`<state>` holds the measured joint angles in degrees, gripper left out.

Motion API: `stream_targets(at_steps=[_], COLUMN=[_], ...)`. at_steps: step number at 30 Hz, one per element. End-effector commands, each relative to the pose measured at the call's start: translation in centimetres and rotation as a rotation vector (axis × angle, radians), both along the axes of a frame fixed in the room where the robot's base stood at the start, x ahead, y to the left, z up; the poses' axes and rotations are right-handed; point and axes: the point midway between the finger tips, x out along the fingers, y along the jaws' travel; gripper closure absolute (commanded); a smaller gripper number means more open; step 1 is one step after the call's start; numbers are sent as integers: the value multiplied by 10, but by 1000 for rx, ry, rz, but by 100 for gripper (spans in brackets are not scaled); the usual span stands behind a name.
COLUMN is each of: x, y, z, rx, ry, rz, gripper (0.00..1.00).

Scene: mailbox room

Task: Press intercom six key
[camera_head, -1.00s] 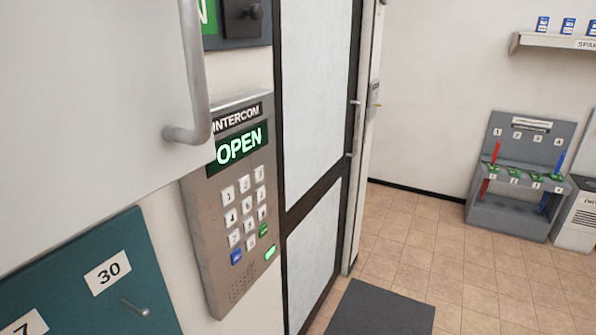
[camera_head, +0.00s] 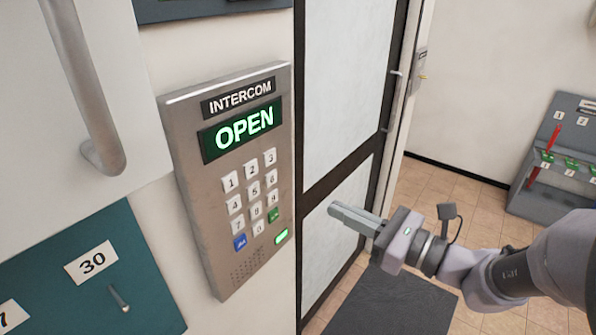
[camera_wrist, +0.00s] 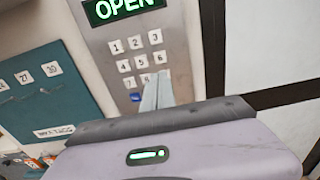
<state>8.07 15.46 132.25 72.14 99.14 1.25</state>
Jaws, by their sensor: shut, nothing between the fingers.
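The intercom (camera_head: 190,150) is a grey metal panel on the wall with a lit green "OPEN" display (camera_head: 243,130) and a keypad of white, blue and green keys. The six key (camera_head: 271,178) is at the right end of the middle number row. It also shows in the wrist view (camera_wrist: 158,57), just above my fingertips in the picture. My gripper (camera_head: 335,210) is shut and empty, to the right of the intercom in the head view, with its fingers pointing left. In the wrist view the fingers cover the lower right keys.
A teal panel (camera_head: 60,270) with numbered hooks is below left. A metal handle (camera_head: 88,95) on a white panel stands left of the intercom. The door (camera_head: 345,90) is right of it. A grey stand (camera_head: 555,190) is at far right.

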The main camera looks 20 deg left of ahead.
Motion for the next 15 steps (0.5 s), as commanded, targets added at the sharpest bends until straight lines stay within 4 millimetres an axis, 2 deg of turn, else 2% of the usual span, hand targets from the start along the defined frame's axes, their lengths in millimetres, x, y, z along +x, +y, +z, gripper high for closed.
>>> stream_targets(at_steps=[8,15], x=[2,18], y=[7,52], z=[-1,-2], rx=[-3,-4], ry=[-2,-3], rz=[3,8], gripper=[100,100])
